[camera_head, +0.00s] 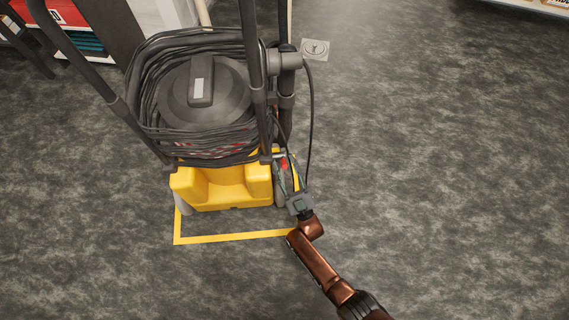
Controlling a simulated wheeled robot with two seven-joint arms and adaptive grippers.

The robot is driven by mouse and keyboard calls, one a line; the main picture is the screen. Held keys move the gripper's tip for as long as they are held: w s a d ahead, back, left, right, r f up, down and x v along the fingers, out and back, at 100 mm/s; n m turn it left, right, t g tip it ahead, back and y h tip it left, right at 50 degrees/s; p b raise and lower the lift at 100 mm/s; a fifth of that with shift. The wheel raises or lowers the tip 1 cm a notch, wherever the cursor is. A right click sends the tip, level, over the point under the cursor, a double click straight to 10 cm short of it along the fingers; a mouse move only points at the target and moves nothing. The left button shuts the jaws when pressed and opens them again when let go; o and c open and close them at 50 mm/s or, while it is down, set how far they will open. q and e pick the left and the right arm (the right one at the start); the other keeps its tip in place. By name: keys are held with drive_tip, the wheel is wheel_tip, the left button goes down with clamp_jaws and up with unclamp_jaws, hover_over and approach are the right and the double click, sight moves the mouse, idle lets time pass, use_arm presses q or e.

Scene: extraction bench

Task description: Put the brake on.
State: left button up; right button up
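A yellow wheeled machine (222,188) with a dark round top and black cable wound around it stands on the floor in the camera_head view. A small red part (284,164), which may be the brake lever, shows at its lower right side near a wheel. My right gripper (287,168) reaches up from the lower right beside that wheel. Its fingers look spread, with the red part between or just behind them; whether they touch it I cannot tell. The fingers partly cover the wheel. My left gripper is not in view.
Yellow tape (236,237) marks a rectangle on the grey mottled floor around the machine's base. Dark handle tubes (254,60) rise from the machine, and a loose cable hangs close to my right gripper. A red cabinet (55,14) stands top left. The floor to the right is clear.

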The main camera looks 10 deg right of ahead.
drive_tip(key=v, duration=1.2)
drive_tip(key=shift+w, duration=0.1)
